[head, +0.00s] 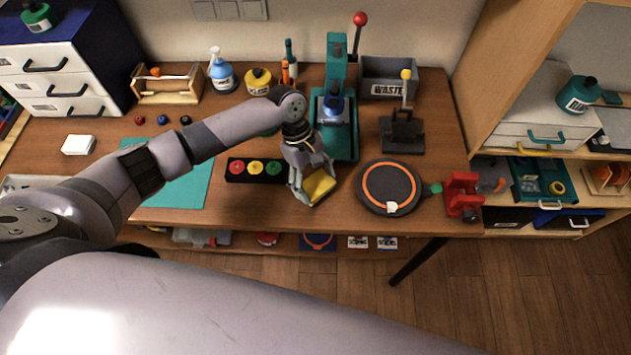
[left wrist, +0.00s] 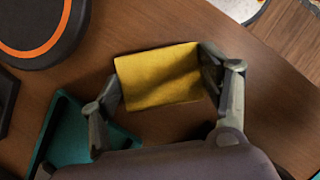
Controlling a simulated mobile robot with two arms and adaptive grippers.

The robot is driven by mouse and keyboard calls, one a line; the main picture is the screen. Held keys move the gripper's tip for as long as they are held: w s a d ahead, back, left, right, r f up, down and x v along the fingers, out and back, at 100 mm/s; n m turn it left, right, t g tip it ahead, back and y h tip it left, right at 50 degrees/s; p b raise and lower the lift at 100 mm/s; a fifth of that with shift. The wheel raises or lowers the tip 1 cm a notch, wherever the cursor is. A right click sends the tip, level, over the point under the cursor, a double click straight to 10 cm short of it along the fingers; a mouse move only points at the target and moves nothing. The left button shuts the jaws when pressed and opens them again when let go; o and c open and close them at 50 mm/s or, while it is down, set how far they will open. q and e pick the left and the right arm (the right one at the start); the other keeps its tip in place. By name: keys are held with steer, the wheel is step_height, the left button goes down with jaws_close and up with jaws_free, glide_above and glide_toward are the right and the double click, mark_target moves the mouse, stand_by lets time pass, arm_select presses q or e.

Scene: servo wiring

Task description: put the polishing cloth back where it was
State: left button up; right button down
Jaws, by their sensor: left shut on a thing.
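The polishing cloth is a yellow folded piece (head: 319,185) near the front edge of the workbench in the head view. It also shows in the left wrist view (left wrist: 160,76), between the fingers. My left gripper (head: 312,188) is shut on the cloth, with one finger at each side of it, as the left wrist view (left wrist: 162,88) shows. Whether the cloth touches the bench top cannot be told. My right gripper is not in view.
A round black turntable with an orange ring (head: 401,187) lies right of the cloth. A black block with three coloured buttons (head: 234,170) is to the left. The teal press (head: 349,140) stands behind. A red vise (head: 462,196) sits at the bench's right end.

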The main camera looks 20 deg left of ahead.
arm_select(q)
steer(key=shift+f, duration=0.75)
steer(key=shift+f, duration=0.15)
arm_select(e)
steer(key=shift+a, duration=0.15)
arm_select(q)
steer(key=o, duration=1.1)
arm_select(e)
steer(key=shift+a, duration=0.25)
arm_select(q)
steer(key=b+v, duration=0.2)
steer(key=v, duration=1)
steer(key=shift+r, duration=0.2)
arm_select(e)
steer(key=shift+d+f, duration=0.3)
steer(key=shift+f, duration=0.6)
